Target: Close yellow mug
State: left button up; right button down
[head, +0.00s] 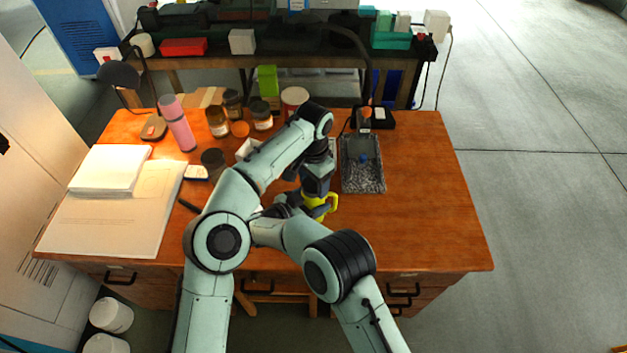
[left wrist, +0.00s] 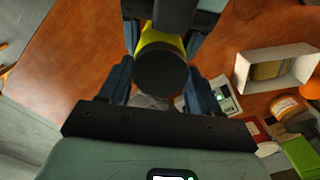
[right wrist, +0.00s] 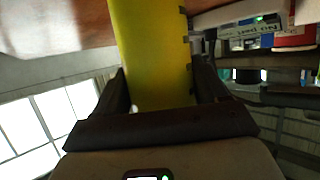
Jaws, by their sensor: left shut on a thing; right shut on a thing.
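The yellow mug (head: 320,202) is above the desk in front of me, its handle to the right in the head view. My left gripper (head: 318,189) points down from above and is shut on the dark round lid (left wrist: 162,72), which lies over the end of the mug (left wrist: 150,35) in the left wrist view. I cannot tell whether the lid is seated or a gap remains. My right gripper (head: 300,207) comes from the left side and is shut on the mug's body, which fills the middle of the right wrist view (right wrist: 152,55). The arms partly hide the mug.
A grey tray (head: 382,187) of dark granules stands right of the mug. Jars (head: 217,123), a pink bottle (head: 177,122) and papers (head: 110,168) are at the left and back. The desk's right part (head: 430,220) is clear.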

pick_arm(q)
jog(key=m, duration=0.6)
jog(key=shift+m, duration=0.4)
jog(key=m, duration=0.4)
jog(key=shift+m, duration=0.4)
jog(key=o, duration=1.2)
jog(key=shift+s, duration=0.1)
pick_arm(e)
jog(key=shift+w, duration=0.1)
pick_arm(q)
jog(key=shift+r, duration=0.1)
pick_arm(e)
jog(key=shift+d, duration=0.1)
